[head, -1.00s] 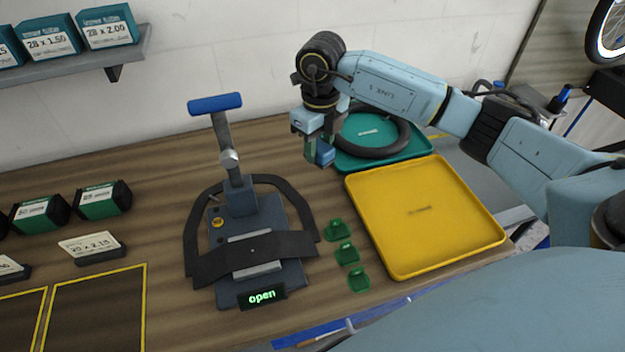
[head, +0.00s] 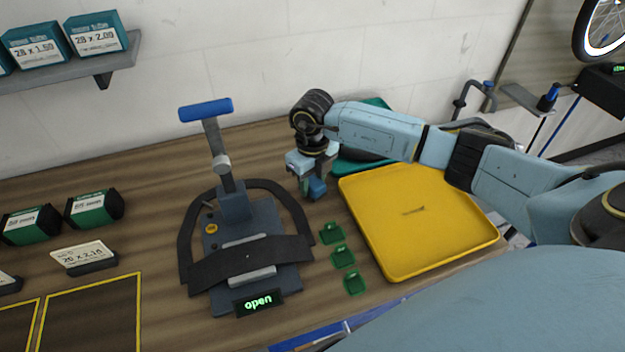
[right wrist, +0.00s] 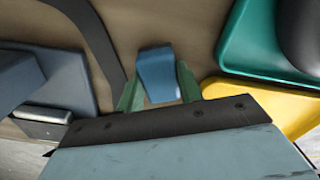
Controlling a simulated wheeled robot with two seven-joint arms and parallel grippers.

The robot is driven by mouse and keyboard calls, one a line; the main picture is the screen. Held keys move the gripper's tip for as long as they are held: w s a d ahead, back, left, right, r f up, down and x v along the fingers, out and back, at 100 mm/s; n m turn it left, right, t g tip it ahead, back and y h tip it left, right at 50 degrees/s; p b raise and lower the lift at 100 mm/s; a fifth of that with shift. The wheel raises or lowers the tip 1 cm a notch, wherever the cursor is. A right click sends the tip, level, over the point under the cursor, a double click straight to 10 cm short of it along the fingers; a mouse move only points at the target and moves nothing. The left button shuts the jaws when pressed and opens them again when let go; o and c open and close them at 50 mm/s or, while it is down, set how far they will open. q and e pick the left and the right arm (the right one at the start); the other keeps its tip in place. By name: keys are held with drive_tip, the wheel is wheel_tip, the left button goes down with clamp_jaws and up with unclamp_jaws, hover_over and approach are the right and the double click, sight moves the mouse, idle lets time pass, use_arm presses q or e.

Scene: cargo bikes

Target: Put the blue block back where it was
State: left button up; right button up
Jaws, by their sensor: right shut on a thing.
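The blue block (head: 317,188) is between the fingers of my right gripper (head: 308,189), which is shut on it. In the right wrist view the blue block (right wrist: 157,72) shows between two green fingers (right wrist: 157,92). My right gripper points down over the wooden bench, right of the black strap of the clamp device and left of the trays. Whether the block touches the bench is hard to tell. Several small green holders, three in a row (head: 343,256), lie in front of the gripper. My left gripper is not in view.
A yellow tray (head: 478,231) lies to the right, with a green tray (head: 345,168) behind it, partly hidden by my arm. The clamp device (head: 240,290) with a blue-handled post (head: 206,109) stands left; its display reads "open". Bare bench (head: 150,190) lies left of it.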

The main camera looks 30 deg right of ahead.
sight(312, 181)
drive_tip(key=shift+f, duration=0.1)
drive_tip(key=o, duration=1)
drive_tip(key=shift+c, duration=0.2)
wheel_tip(312, 181, up, 12)
drive_tip(key=shift+r, duration=0.2)
